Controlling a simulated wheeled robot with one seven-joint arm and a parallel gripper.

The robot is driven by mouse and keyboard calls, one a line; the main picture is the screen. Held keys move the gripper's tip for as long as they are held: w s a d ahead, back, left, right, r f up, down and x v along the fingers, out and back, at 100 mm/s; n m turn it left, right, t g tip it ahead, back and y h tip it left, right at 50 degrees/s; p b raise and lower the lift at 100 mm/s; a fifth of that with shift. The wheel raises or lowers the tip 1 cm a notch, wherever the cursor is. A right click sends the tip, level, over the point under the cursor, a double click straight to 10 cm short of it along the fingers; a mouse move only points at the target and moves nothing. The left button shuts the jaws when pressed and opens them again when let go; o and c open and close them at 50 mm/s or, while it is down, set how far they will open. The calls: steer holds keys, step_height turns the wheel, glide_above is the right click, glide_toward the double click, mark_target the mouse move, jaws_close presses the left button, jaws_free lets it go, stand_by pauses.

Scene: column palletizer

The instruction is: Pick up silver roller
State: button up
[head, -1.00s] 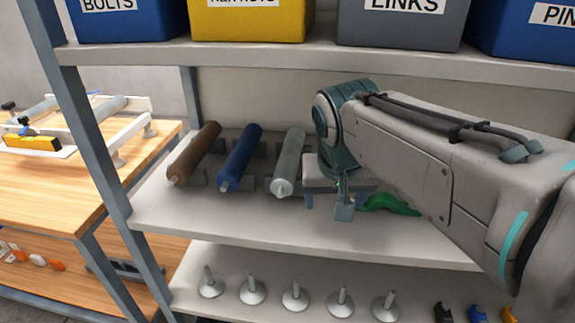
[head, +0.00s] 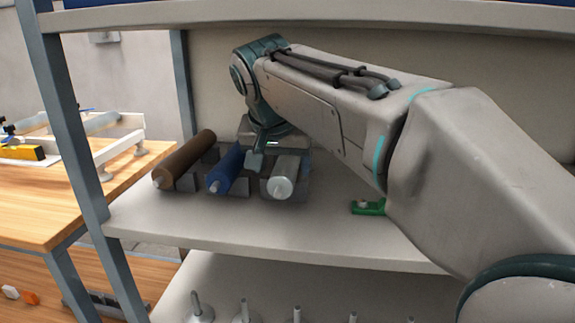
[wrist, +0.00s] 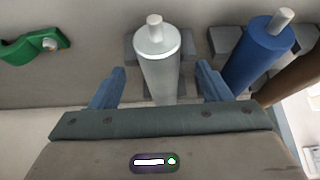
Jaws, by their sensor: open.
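The silver roller (head: 284,176) lies on a dark cradle on the middle shelf, to the right of the blue roller (head: 226,172) and the brown roller (head: 184,161). In the wrist view the silver roller (wrist: 158,62) lies between the two blue fingers of my gripper (wrist: 160,88), with a gap on each side. The fingers are open and hold nothing. In the head view my wrist hides the rear part of the silver roller and most of my gripper (head: 256,160).
A green part (head: 369,208) lies on the shelf (head: 300,228) to the right. The upper shelf edge (head: 310,18) runs above my arm. A shelf post (head: 65,110) stands at the left, with a wooden table (head: 45,215) beyond. Several upright pegs stand on the lower shelf.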

mark_target(286, 159)
steer(key=w, duration=0.2)
steer(key=w+d, duration=0.1)
steer(key=w, duration=0.5)
steer(key=shift+w+d, duration=0.2)
steer(key=shift+d, duration=0.15)
steer(key=shift+b+x, duration=0.35)
steer(key=shift+x, duration=0.55)
steer(key=shift+w+f, duration=0.2)
steer(key=shift+f, duration=0.35)
steer(key=shift+c, duration=0.3)
steer(key=shift+r, duration=0.1)
steer(key=c, duration=1.4)
steer(key=shift+c, duration=0.2)
